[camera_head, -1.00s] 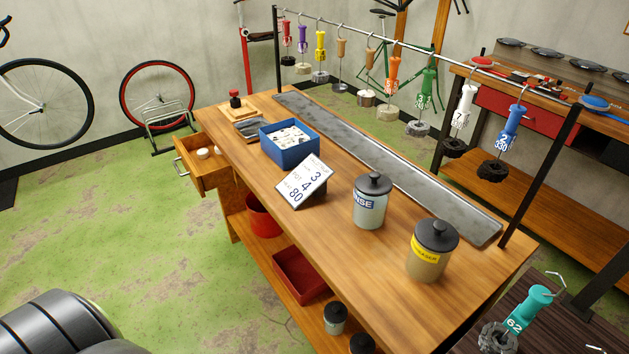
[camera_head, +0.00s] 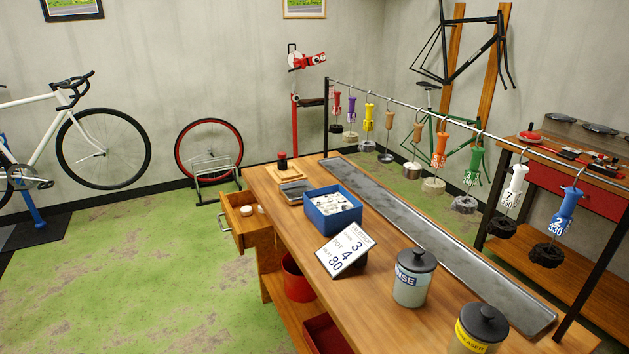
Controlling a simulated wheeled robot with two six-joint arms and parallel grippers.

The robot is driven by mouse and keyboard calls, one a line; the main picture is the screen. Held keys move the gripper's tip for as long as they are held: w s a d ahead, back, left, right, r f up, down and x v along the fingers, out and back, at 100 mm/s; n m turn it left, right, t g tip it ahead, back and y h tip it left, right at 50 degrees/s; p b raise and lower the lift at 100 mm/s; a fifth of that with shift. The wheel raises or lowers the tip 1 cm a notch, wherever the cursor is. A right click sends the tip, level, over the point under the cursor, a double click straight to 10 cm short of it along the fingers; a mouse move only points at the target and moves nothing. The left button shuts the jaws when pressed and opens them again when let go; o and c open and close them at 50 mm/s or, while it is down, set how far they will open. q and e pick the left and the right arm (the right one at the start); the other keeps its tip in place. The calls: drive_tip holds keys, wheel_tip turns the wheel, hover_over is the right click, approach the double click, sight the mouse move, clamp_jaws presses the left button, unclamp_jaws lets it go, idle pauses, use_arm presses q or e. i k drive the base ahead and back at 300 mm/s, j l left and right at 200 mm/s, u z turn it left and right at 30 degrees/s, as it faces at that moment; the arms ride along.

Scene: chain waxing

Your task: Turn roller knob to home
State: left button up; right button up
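No part labelled as a roller knob can be made out. A small red-and-black knob-like piece (camera_head: 282,160) stands upright on a small wooden block at the far end of the wooden workbench (camera_head: 385,310). It is too small to tell how it is turned. A red domed piece (camera_head: 529,137) sits on the rear bench, and I cannot tell whether it is a knob. Neither of my grippers is in view.
The bench bears a blue box (camera_head: 355,216), a number card (camera_head: 345,248), a rinse jar (camera_head: 413,280) and a degreaser jar (camera_head: 480,330). Chains hang from tagged hooks on a rail (camera_head: 420,110). A drawer (camera_head: 246,221) stands open.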

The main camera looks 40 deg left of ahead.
sight(282, 164)
drive_tip(key=i+j, duration=0.1)
drive_tip(key=j, duration=0.35)
drive_tip(key=i+j+z, duration=0.1)
drive_tip(key=j, duration=0.3)
drive_tip(key=i+j, duration=0.15)
drive_tip(key=j, duration=0.3)
drive_tip(key=i+j+z, duration=0.1)
drive_tip(key=j, duration=0.35)
